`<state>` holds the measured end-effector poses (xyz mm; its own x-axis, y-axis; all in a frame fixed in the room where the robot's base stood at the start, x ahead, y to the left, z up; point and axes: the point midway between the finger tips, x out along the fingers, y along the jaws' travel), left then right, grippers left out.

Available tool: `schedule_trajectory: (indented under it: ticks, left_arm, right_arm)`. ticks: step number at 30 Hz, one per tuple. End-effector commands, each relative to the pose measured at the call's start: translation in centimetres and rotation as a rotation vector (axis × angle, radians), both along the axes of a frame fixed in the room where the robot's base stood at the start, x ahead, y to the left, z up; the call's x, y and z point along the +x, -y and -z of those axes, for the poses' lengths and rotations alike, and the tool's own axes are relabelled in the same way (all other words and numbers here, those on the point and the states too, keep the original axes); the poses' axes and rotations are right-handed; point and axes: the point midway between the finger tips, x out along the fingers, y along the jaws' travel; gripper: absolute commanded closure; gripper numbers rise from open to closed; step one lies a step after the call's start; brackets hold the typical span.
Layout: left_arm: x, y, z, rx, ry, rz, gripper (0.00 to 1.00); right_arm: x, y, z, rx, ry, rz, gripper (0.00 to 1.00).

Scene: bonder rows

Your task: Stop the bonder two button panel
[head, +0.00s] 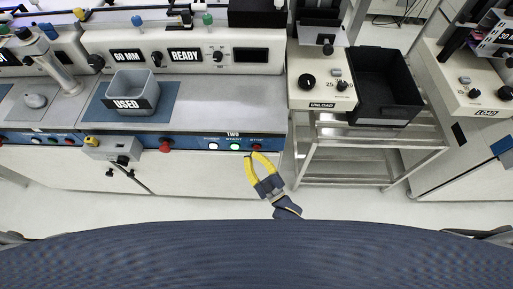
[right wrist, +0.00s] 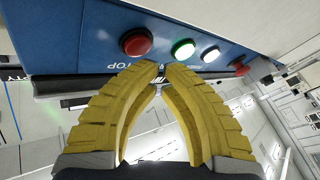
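The bonder two button panel is the blue strip (head: 185,142) marked TWO on the front of the middle machine. Its red stop button (head: 256,147) is at the right end, beside a lit green button (head: 235,146) and a white one (head: 213,146). In the right wrist view the red button (right wrist: 136,42), beside lettering reading TOP, is up and left of my fingertips; the green button (right wrist: 183,49) is up and right. My right gripper (head: 252,156) has its yellow fingertips together, empty, just below the panel's right end. Contact is not visible. My left gripper is not in view.
A larger red knob (head: 166,145) and a grey box with a yellow button (head: 112,149) are farther left on the front. A grey USED bin (head: 135,90) stands on the machine. A metal cart (head: 345,160) is right of it, below a black bin (head: 383,85).

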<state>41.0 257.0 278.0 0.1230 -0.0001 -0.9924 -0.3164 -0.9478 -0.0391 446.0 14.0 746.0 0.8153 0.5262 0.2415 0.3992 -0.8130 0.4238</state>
Motion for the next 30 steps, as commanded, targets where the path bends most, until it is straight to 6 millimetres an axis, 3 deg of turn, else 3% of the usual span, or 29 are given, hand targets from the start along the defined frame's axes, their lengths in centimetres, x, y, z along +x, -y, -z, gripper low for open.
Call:
schedule_trajectory:
  ticks: [30]
  left_arm:
    - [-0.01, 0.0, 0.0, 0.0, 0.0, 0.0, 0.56]
  right_arm:
    - [0.94, 0.03, 0.0, 0.0, 0.0, 0.0, 1.0]
